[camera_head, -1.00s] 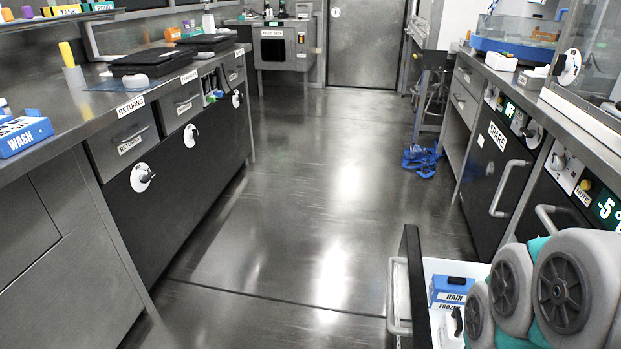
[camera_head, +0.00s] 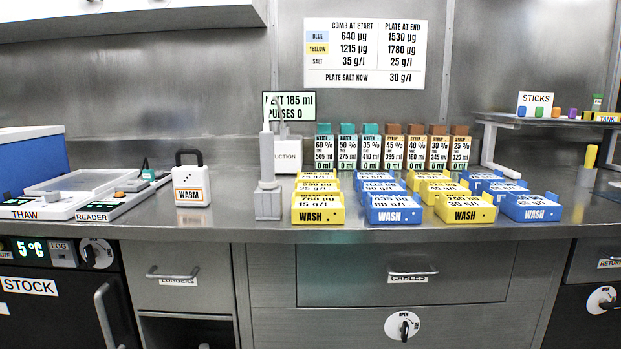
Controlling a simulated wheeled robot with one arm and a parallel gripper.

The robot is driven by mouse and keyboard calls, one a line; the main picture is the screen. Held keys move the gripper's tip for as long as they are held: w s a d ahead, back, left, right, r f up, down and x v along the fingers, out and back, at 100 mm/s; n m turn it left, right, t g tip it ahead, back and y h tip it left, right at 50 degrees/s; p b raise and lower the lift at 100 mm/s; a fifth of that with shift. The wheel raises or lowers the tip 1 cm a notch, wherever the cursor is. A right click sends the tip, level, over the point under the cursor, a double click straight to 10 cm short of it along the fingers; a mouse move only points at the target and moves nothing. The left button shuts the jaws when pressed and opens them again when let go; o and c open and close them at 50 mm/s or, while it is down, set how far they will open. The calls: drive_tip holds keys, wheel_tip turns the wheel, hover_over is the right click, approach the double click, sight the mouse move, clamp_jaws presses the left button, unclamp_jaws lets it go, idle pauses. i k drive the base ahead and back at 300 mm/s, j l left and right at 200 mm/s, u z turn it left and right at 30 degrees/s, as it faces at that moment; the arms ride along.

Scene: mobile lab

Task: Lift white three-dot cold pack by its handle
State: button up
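A white block-shaped pack (camera_head: 191,196) with a dark handle on top stands upright on the steel counter, left of centre. My gripper is not in view.
A thaw unit (camera_head: 40,209) and reader (camera_head: 105,205) lie left of the pack. A grey upright device (camera_head: 267,200) stands to its right, then yellow WASH trays (camera_head: 318,214) and blue WASH trays (camera_head: 394,214). The counter just around the pack is bare.

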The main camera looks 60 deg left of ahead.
sight(191, 185)
drive_tip(key=j+u, duration=0.15)
drive_tip(key=u, duration=2.7)
